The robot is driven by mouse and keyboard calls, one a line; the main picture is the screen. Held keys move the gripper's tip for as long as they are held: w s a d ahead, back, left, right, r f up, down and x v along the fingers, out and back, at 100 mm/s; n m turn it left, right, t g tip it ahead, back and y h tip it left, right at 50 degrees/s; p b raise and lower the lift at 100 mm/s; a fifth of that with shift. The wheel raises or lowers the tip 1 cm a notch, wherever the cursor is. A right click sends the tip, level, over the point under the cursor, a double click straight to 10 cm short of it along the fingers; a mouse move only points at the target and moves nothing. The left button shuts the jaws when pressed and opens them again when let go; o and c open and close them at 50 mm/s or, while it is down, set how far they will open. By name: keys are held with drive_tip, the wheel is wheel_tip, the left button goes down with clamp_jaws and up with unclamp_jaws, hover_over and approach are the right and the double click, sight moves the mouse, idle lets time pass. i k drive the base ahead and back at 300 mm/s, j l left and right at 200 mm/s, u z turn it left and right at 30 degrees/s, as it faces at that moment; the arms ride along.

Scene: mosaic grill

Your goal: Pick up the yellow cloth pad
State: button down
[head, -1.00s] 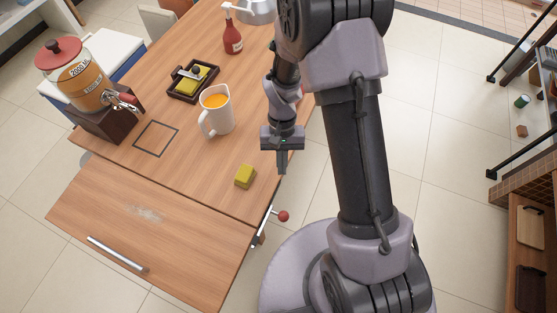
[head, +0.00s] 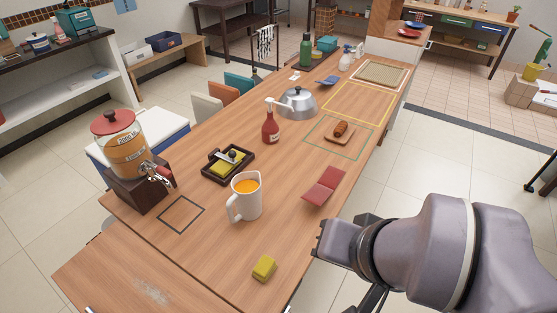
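A small yellow cloth pad (head: 264,268) lies on the wooden table near its front edge, in front of the white jug. It is uncovered and nothing touches it. My gripper (head: 368,300) is at the lower right, to the right of the pad and apart from it. Only dark parts of it show beneath my wrist, cut by the bottom edge, so I cannot tell whether its fingers are open or shut. No object shows in it.
A white jug of orange drink (head: 245,199) stands behind the pad. A dark tray (head: 207,172) holds another yellow item. A drink dispenser (head: 124,150), red bottle (head: 270,127), red folded item (head: 325,186) and metal dome (head: 298,103) stand around. The tabletop around the pad is clear.

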sight(266, 266)
drive_tip(key=u, duration=1.25)
drive_tip(key=i+l+z, duration=0.1)
drive_tip(key=z, duration=0.35)
